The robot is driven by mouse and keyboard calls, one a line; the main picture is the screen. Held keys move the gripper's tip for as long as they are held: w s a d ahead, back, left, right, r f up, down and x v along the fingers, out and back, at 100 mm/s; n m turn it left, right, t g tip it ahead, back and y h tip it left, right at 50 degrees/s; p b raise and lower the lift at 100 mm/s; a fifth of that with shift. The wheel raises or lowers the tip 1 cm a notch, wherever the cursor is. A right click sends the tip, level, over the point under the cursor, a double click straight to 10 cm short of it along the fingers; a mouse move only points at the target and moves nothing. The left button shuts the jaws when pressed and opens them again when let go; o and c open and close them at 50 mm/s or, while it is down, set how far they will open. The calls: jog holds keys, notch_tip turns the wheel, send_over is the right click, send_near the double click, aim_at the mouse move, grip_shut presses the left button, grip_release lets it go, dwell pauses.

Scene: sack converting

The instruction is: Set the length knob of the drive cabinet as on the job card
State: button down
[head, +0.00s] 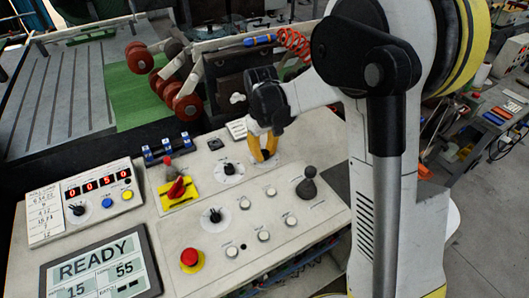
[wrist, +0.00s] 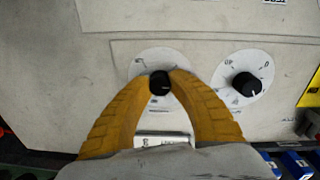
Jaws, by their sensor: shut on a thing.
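The drive cabinet panel (head: 225,262) is a pale sloped top with several knobs and buttons. My gripper (head: 263,158) has its yellow fingers down at the panel's upper right. In the wrist view my gripper (wrist: 160,80) is shut on a small black knob (wrist: 160,86), with one fingertip on each side of it. A pale dial (wrist: 150,58) surrounds this knob; its marks are mostly covered by the fingers. A second black knob (wrist: 247,84) with a printed dial stands free beside it and also shows in the head view (head: 229,169). Knob names are too small to read.
A red switch on a yellow plate (head: 178,190), a red stop button (head: 190,258) and a dark lever (head: 307,185) stand up from the panel. A counter box (head: 97,192) reads 0050. A screen (head: 100,268) reads READY, 15 and 55. A small white card (head: 237,129) lies behind.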

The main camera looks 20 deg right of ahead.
aim_at(264, 153)
jog(key=shift+n, duration=1.6)
jog(key=c, duration=1.2)
grip_release()
jog(key=shift+o, duration=0.2)
notch_tip(264, 153, up, 12)
jog(key=shift+s+a, duration=0.2)
